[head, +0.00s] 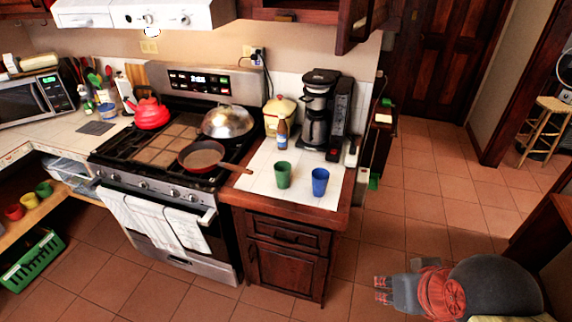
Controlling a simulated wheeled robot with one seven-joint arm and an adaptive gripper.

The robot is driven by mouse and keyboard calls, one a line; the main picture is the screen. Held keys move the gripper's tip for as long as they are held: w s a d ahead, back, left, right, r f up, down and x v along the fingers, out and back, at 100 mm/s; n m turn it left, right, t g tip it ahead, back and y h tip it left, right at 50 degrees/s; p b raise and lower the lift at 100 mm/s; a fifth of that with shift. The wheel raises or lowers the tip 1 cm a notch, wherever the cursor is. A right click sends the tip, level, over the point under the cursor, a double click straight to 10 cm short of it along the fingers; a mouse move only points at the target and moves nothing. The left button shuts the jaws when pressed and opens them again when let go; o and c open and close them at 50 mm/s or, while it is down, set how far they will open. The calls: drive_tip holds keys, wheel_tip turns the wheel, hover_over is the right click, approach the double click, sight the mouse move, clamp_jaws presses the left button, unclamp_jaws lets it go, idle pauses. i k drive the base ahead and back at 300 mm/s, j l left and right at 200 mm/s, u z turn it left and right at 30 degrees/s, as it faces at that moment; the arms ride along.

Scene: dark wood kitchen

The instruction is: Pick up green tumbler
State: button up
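A green tumbler (283,175) stands upright on the white top of the small wooden counter (262,201), right of the stove. A blue tumbler (320,181) stands upright just to its right, with a small gap between them. My gripper (382,289) is at the lower right, over the tiled floor, well away from the counter and below its top in the picture. Its fingers point left and look apart, with nothing visible between them. A green cup (44,189) also sits on a low shelf at the far left.
A red pan (202,157) on the stove has its handle reaching toward the green tumbler. A bottle (282,134), a canister and a black coffee maker (316,110) stand behind the tumblers. The counter's front edge and the floor before it are clear.

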sight(282, 169)
drive_tip(key=i+l+u, duration=0.15)
drive_tip(key=i, duration=0.75)
